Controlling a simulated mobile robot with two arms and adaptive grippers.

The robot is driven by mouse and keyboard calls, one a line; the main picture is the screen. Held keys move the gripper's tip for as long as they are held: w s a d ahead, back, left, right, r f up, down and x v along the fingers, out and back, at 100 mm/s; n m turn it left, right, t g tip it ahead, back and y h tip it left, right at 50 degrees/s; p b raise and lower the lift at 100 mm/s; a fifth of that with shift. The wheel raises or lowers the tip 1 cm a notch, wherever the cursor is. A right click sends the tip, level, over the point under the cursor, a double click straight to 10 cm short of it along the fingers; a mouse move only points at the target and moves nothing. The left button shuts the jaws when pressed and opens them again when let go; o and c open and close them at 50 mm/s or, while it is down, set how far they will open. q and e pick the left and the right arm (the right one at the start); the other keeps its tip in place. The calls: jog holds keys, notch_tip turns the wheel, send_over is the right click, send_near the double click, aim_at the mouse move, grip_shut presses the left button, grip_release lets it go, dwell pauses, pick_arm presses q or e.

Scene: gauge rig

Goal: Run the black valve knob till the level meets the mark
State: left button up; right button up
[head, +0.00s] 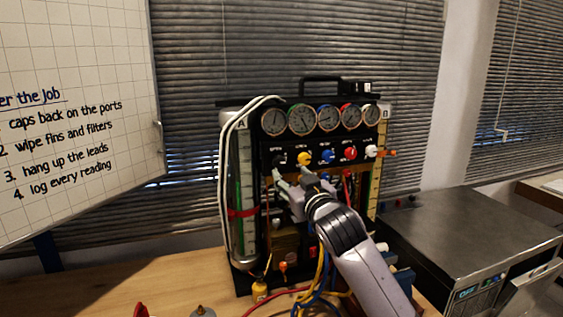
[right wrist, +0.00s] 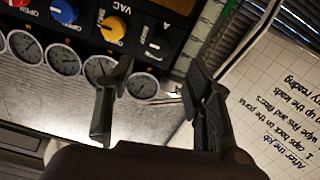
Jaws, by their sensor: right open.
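The black valve knob (right wrist: 158,47) shows in the right wrist view, beside a letter A on the dark panel. In the head view the black knob (head: 281,159) is hard to make out at the left end of the knob row. My right gripper (head: 291,174) is open in front of the panel, just below the knob row. In the right wrist view the black knob lies beyond the gap between its fingertips (right wrist: 158,75), apart from them. The left sight tube (head: 240,185), labelled A, has a red band (head: 243,212); its liquid level is unclear. My left gripper is out of view.
Yellow (head: 304,158), blue (head: 327,156), red (head: 350,153) and white (head: 371,151) knobs sit right of the black one, below several round gauges (head: 301,120). White hoses (head: 226,170) run down the left side. A metal-topped unit (head: 450,237) stands at right.

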aim_at(280, 164)
jog(key=p+x, duration=0.2)
jog(key=x, duration=0.6)
jog(key=shift+w+a+f, duration=0.1)
jog(key=shift+w, duration=0.25)
jog(key=shift+c, duration=0.6)
grip_shut()
